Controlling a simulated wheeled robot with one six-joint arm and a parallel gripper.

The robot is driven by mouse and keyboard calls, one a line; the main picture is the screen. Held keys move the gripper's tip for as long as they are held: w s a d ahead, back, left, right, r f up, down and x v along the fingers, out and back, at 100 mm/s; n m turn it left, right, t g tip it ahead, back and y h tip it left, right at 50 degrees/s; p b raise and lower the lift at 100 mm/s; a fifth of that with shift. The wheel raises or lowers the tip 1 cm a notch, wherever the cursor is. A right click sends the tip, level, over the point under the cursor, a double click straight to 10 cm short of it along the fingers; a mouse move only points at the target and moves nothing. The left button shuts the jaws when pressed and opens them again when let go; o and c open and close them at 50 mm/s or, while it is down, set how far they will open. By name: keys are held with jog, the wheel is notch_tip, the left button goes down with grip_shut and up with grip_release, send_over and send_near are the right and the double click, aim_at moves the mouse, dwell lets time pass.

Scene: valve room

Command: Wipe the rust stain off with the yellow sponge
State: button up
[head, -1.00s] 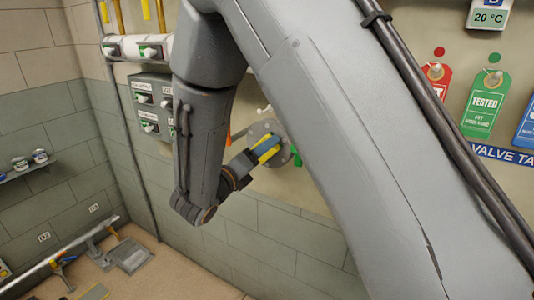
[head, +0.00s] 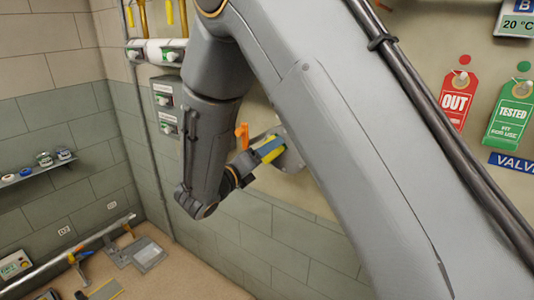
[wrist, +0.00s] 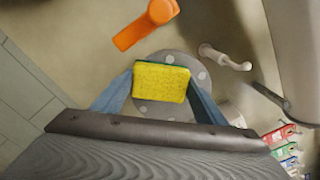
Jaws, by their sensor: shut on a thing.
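The yellow sponge (wrist: 161,83), with a green back layer, sits between the two blue fingers of my gripper (wrist: 160,92) in the wrist view. My gripper is shut on it. In the head view my gripper (head: 268,146) is close to the wall, and a strip of the sponge (head: 273,154) shows beside a blue finger. A round grey flange (wrist: 180,110) with bolts lies behind the sponge, partly hidden by it. I cannot tell whether the sponge touches the flange. No rust stain shows; the sponge and arm cover part of that area.
An orange lever (wrist: 147,25) stands close to the flange, also in the head view (head: 242,134). A pale, knobbed lever (wrist: 224,57) is right of the sponge. Red (head: 457,101) and green tags (head: 511,116) hang at the right. A shelf (head: 38,170) is at the left.

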jog(key=p+v, duration=0.1)
jog(key=v, duration=0.5)
jog(key=shift+p, duration=0.4)
jog(key=shift+p+v, duration=0.6)
jog(key=shift+v, duration=0.9)
